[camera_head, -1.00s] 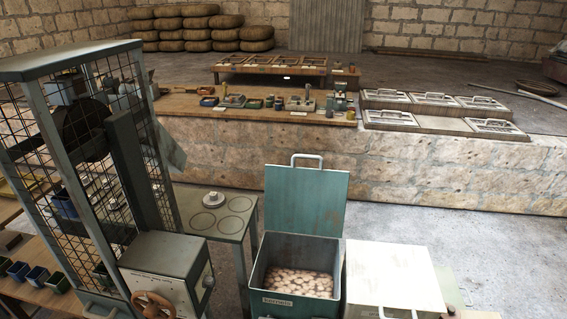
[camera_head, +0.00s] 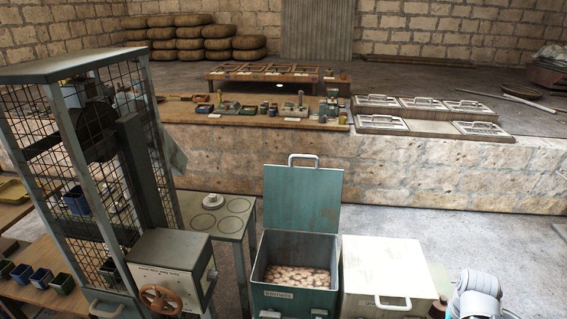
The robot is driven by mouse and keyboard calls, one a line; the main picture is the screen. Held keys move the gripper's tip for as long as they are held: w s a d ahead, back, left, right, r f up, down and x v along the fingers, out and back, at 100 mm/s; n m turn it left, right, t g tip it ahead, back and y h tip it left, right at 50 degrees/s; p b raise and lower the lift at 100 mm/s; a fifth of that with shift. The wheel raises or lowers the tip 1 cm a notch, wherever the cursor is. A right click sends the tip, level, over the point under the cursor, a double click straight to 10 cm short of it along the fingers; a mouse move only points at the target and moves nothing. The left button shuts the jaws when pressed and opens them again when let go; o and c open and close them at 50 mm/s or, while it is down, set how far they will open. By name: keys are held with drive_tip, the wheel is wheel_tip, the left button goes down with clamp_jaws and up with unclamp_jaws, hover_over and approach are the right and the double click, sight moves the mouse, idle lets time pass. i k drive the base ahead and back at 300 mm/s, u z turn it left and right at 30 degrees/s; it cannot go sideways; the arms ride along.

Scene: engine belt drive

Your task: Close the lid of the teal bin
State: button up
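The teal bin (camera_head: 268,301) stands at the lower middle of the head view, with a label on its front. Its teal lid (camera_head: 302,199) is open and stands upright at the back edge, with a pale handle (camera_head: 303,158) on top. Several round tan items (camera_head: 296,273) lie inside the bin. A white and grey piece, which looks like part of my arm, shows at the lower right edge. My gripper itself is not seen, and nothing touches the lid.
A white bin (camera_head: 388,268) with a shut lid and handle stands right beside the teal bin. A caged belt machine (camera_head: 170,262) with a handwheel and a small table (camera_head: 222,219) stand to the left. A stone ledge (camera_head: 430,170) runs behind.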

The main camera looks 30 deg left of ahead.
sight(299, 198)
drive_tip(key=u, duration=1.1)
drive_tip(key=k, duration=0.9)
drive_tip(key=u, duration=0.05)
drive_tip(key=i, duration=0.6)
